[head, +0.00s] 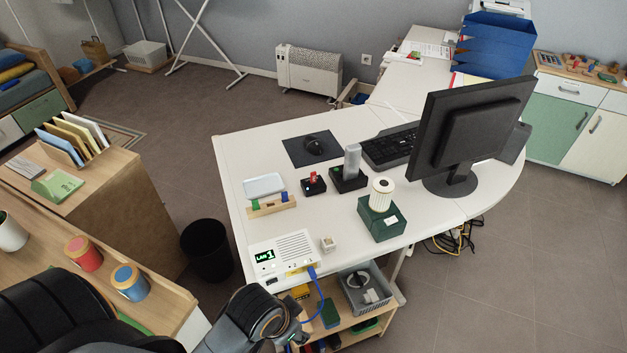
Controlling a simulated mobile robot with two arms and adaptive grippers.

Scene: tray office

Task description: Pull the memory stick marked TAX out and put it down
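A white box with a lit LAB 1 display (283,258) stands at the near left edge of the white desk. A blue plug with a blue cable (313,273) is in its near side, and a small yellow piece (298,270) sits beside the plug. I cannot read the marking TAX anywhere, and I cannot tell which small piece is the memory stick. Parts of my dark left arm show at the bottom left and bottom middle, just below the box. Neither gripper can be made out in the head view.
A shelf with a grey basket (366,292) is below.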

